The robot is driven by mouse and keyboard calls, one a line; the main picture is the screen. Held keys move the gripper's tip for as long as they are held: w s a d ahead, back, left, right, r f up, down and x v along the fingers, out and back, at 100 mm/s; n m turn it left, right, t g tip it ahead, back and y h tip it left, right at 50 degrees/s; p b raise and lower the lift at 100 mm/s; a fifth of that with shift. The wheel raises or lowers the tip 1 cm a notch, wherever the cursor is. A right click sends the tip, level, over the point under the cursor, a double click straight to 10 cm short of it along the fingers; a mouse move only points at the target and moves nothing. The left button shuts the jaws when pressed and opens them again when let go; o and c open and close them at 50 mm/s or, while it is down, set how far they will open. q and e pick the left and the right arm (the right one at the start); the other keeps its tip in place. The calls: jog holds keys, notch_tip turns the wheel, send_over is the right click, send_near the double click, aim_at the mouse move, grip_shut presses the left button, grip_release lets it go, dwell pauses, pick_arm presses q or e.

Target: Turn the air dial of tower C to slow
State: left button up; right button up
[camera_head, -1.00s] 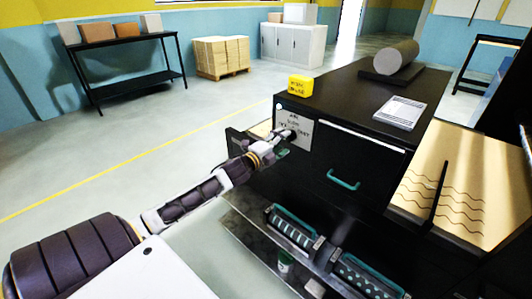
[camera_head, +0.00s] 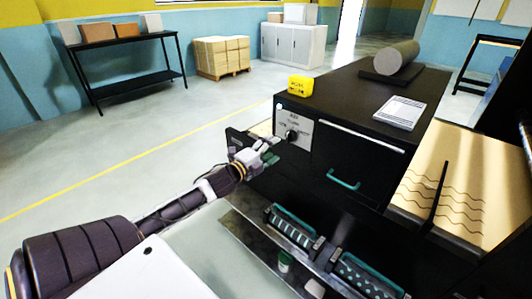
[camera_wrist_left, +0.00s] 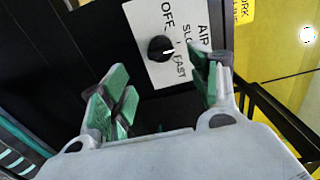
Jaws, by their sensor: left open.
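The air dial (camera_head: 291,136) is a black round knob on a white label plate (camera_head: 300,125) on the front of a black cabinet. In the left wrist view the knob (camera_wrist_left: 160,48) stands between the words OFF and FAST, beside SLOW. A small pale mark on the knob points right in that view, toward the SLOW side. My left gripper (camera_head: 272,151) is open and empty, apart from the dial and just in front of it, lower left. Its green-padded fingers (camera_wrist_left: 165,98) are spread wide. My right gripper is not in view.
A yellow block (camera_head: 300,86) sits on the cabinet's top corner. A teal drawer handle (camera_head: 343,180) is right of the dial. Racks with teal-edged rollers (camera_head: 290,228) lie below. Open floor (camera_head: 130,130) is at the left.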

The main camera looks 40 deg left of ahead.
pick_arm(q)
jog(key=shift+s, duration=1.1)
jog(key=shift+a, duration=0.1)
jog(key=shift+n, duration=0.4)
